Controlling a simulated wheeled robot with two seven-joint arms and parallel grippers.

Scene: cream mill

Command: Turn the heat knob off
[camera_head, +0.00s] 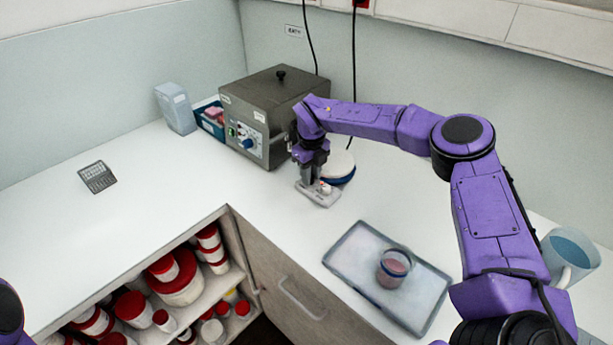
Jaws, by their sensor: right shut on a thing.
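A grey metal box unit (275,95) with a black lid knob stands at the back. Its front panel carries a white dial with a blue knob (247,143), the only heat-like knob I can make out. My right gripper (324,187) points down in front and to the right of this unit, apart from the blue knob. It is shut on a small white and orange thing (325,188) at a pale grey flat piece (317,195) low over the counter. The fingers hide most of what is held. My left gripper is out of view.
A white round thing with a blue rim (341,168) is just behind my right gripper. A tray (350,262) holds a jar (393,268). A pitcher (568,256) stands far right. Red-lidded tubs (178,280) fill the shelves below. The left counter is mostly clear.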

